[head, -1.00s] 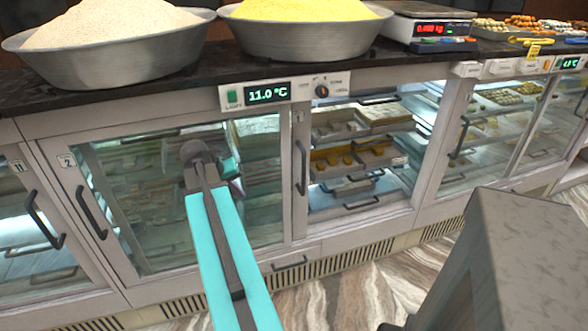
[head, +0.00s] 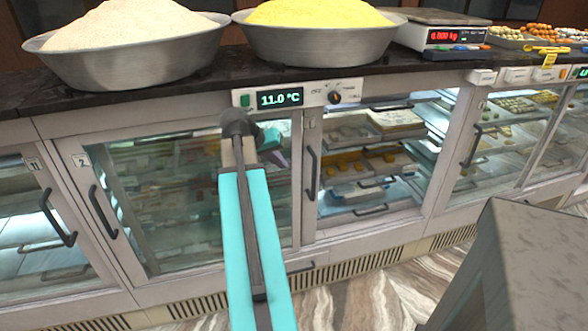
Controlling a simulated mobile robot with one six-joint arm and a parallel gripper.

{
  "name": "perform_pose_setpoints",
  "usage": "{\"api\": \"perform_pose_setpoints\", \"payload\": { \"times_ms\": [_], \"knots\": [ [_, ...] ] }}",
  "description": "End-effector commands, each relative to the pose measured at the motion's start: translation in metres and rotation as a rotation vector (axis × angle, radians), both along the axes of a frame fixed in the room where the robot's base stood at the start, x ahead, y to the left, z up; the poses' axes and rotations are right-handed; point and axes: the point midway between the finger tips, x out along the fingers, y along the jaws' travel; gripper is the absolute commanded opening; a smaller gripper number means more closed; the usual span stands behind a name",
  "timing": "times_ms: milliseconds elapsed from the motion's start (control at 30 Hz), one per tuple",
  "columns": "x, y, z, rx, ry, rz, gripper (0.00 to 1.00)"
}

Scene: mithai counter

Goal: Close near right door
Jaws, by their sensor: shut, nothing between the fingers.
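The near right door (head: 311,172) shows as a narrow grey upright with a dark handle, beside the hazy glass front left door (head: 103,212). The right opening (head: 375,160) shows trays clearly, and the right door appears slid left behind the left door. My arm reaches up from the bottom centre, in front of the left door's glass. My gripper (head: 275,143) is only partly visible behind the wrist, just left of the right door's upright. It is shut and empty. Its fingertips are mostly hidden, and I cannot tell whether it touches the door.
A control panel (head: 290,98) reading 11.0 °C sits above the doors. Two metal bowls (head: 315,42) of powder and a scale (head: 440,32) stand on the dark counter (head: 215,75). More glass doors (head: 500,140) lie to the right. Marble floor (head: 370,290) is in front.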

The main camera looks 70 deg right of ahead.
Motion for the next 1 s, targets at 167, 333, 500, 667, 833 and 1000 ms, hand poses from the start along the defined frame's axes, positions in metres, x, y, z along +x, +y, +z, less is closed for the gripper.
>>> {"api": "perform_pose_setpoints", "payload": {
  "times_ms": [167, 333, 500, 667, 833, 1000],
  "knots": [
    [-0.003, -0.006, -0.008, 0.001, 0.0, 0.0, 0.0],
    [-0.007, -0.016, -0.023, 0.001, 0.001, -0.001, 0.0],
    [-0.012, -0.028, -0.04, 0.001, 0.001, -0.001, 0.0],
    [-0.017, -0.039, -0.056, 0.001, 0.001, -0.001, 0.0],
    [-0.022, -0.051, -0.073, 0.002, 0.0, -0.001, 0.0],
    [-0.037, -0.061, -0.077, 0.0, -0.001, -0.003, 0.0]
  ]
}}
